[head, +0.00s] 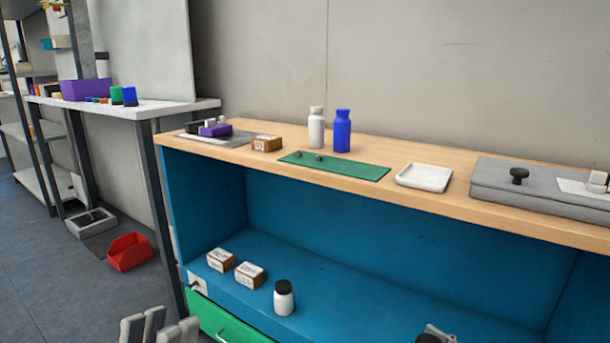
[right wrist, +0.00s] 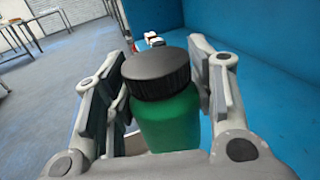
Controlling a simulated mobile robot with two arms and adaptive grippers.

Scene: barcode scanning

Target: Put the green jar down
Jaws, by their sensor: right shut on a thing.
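The green jar (right wrist: 168,118), with a black ribbed lid, is held between the fingers of my right gripper (right wrist: 165,90) in the right wrist view. The jar's lower part is hidden by the gripper. In the head view only a small part of my right gripper (head: 438,332) shows at the bottom edge, in front of the blue lower shelf, with a bit of black beside it. My left gripper (head: 160,328) shows at the bottom left, cut by the frame edge and apart from the objects; its opening is unclear.
On the blue lower shelf (head: 350,290) stand a white jar (head: 284,298) with a black lid and two small boxes (head: 250,275). The shelf right of the white jar is clear. The wooden top above holds bottles (head: 342,132), a green mat (head: 350,170) and a white tray (head: 424,177).

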